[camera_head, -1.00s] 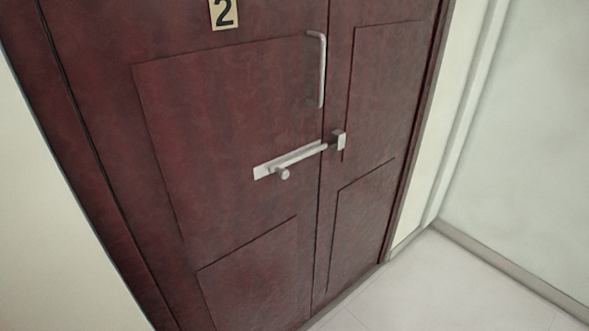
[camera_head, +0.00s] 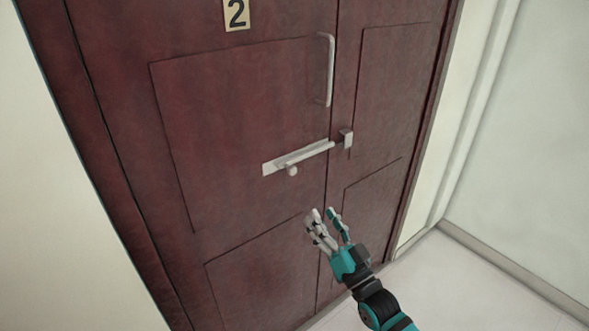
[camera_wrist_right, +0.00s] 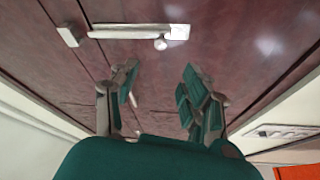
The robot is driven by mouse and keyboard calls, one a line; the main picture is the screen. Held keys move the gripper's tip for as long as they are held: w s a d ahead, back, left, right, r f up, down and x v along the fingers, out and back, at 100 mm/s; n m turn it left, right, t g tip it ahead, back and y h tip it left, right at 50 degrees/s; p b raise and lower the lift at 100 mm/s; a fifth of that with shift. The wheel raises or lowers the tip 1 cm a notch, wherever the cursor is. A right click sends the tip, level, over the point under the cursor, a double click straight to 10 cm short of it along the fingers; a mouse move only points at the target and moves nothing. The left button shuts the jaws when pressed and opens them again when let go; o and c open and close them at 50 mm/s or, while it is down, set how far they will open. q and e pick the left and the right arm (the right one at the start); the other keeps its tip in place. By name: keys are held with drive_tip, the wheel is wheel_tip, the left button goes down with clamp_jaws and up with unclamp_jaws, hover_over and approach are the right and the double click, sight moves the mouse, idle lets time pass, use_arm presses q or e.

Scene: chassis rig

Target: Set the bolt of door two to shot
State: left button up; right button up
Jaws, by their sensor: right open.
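The dark red door two (camera_head: 240,110) bears a plate with the number 2 (camera_head: 236,14). Its pale metal bolt (camera_head: 312,154) lies across the door below the handle, with a round knob (camera_head: 292,171) near its left end. The keeper (camera_head: 347,138) is on the panel right of the seam. In the right wrist view a small gap shows between the bolt (camera_wrist_right: 125,31) and the keeper (camera_wrist_right: 68,36). My right gripper (camera_head: 324,214) is open and empty, below and right of the knob, apart from it. My left gripper is not in view.
A vertical bar handle (camera_head: 329,70) stands above the bolt beside the seam. Pale walls flank the door, and light floor (camera_head: 450,280) lies at the lower right. An orange surface (camera_wrist_right: 297,172) shows at a corner of the wrist view.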

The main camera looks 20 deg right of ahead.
sight(294, 172)
drive_tip(key=p+x, duration=0.2)
drive_tip(key=x, duration=1.3)
drive_tip(key=shift+c, duration=0.3)
clamp_jaws()
